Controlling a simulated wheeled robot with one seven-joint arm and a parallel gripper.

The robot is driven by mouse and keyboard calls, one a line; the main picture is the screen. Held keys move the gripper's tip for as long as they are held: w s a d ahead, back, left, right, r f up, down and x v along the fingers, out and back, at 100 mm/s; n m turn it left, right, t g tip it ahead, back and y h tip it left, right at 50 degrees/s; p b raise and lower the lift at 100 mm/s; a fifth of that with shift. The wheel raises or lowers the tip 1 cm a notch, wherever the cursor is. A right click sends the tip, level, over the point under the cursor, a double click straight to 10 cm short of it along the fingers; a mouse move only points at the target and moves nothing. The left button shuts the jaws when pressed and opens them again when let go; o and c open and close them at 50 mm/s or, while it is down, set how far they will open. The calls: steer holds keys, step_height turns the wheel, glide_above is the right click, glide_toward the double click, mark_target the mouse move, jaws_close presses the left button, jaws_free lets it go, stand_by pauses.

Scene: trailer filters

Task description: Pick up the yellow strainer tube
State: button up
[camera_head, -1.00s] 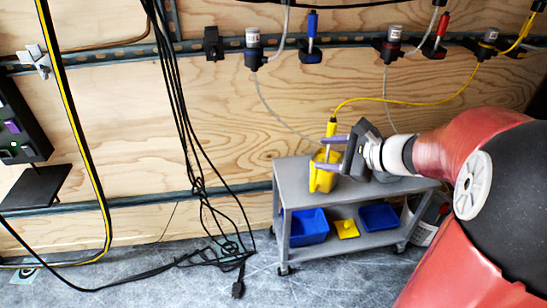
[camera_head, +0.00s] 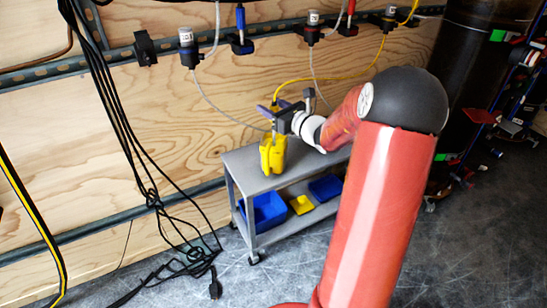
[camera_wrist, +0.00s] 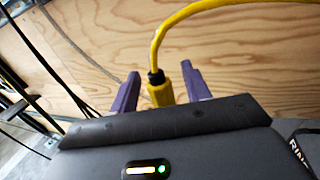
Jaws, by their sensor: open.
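The yellow strainer tube shows its top end in the wrist view (camera_wrist: 161,92), with a black collar and a yellow hose curving up to the right. It stands between the two purple fingers of my gripper (camera_wrist: 160,88), with a gap visible on each side. In the head view my gripper (camera_head: 269,110) is open above the yellow holder (camera_head: 273,154) on the grey cart. The tube is mostly hidden there by the fingers and gripper body. I cannot tell how deep it sits in the holder.
The grey cart (camera_head: 242,173) stands by the plywood wall, with blue bins (camera_head: 266,212) and a small yellow bin (camera_head: 301,205) on its lower shelf. Filters with hoses hang from the wall rail above. Black cables (camera_head: 125,135) hang at the left.

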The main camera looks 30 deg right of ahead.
steer(key=shift+w+a, duration=0.1)
steer(key=shift+w, duration=0.35)
jaws_close()
